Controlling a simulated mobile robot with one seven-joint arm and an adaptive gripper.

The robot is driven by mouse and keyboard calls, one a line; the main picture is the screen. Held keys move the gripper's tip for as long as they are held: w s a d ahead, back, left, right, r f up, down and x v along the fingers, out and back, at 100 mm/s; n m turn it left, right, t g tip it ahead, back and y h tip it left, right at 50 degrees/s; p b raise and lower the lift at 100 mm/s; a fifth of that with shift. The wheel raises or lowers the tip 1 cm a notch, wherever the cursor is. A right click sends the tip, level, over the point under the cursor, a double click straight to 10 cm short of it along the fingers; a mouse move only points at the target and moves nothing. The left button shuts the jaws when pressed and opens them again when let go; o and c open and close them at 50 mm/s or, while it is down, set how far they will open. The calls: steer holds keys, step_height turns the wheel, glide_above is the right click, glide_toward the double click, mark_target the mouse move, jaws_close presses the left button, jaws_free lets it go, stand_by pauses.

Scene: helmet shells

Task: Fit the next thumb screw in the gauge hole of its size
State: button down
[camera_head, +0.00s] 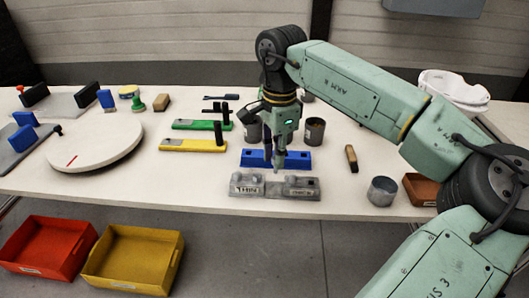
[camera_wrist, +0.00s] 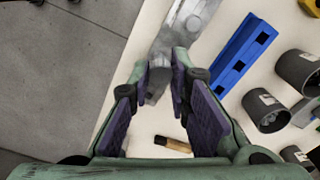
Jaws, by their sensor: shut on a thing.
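The grey gauge block (camera_head: 247,186) lies near the front edge of the table, with a dark hole in its right part. It also shows in the wrist view (camera_wrist: 190,22), running away behind my fingertips. My gripper (camera_head: 279,168) points down just above and behind the middle of this block. In the wrist view my gripper (camera_wrist: 165,66) is shut on a small grey piece (camera_wrist: 159,76), seemingly a thumb screw. Its lower end is hidden, so I cannot tell whether it touches the block.
A blue block (camera_head: 298,159) with square holes lies just behind. Green (camera_head: 195,125) and yellow (camera_head: 190,145) blocks with black upright pieces lie left. Grey cups (camera_head: 314,131) stand behind, another (camera_head: 382,191) at right, near a wooden-handled piece (camera_head: 351,158). Left of the gauge is clear.

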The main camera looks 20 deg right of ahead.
steer(key=s+d+f, duration=0.2)
steer(key=d, duration=0.7)
steer(key=shift+s+d+f, duration=0.15)
steer(key=shift+d+f, duration=0.1)
steer(key=shift+f, duration=0.1)
steer(key=shift+f, duration=0.15)
stand_by(0.4)
steer(key=shift+f+b, duration=0.45)
steer(key=shift+b, duration=0.1)
steer(key=shift+f+b, duration=1.4)
steer(key=shift+f, duration=0.7)
stand_by(1.6)
steer(key=c, duration=1.4)
jaws_free()
steer(key=shift+r, duration=0.1)
step_height(320, 180, up, 12)
steer(key=shift+s+f, duration=0.1)
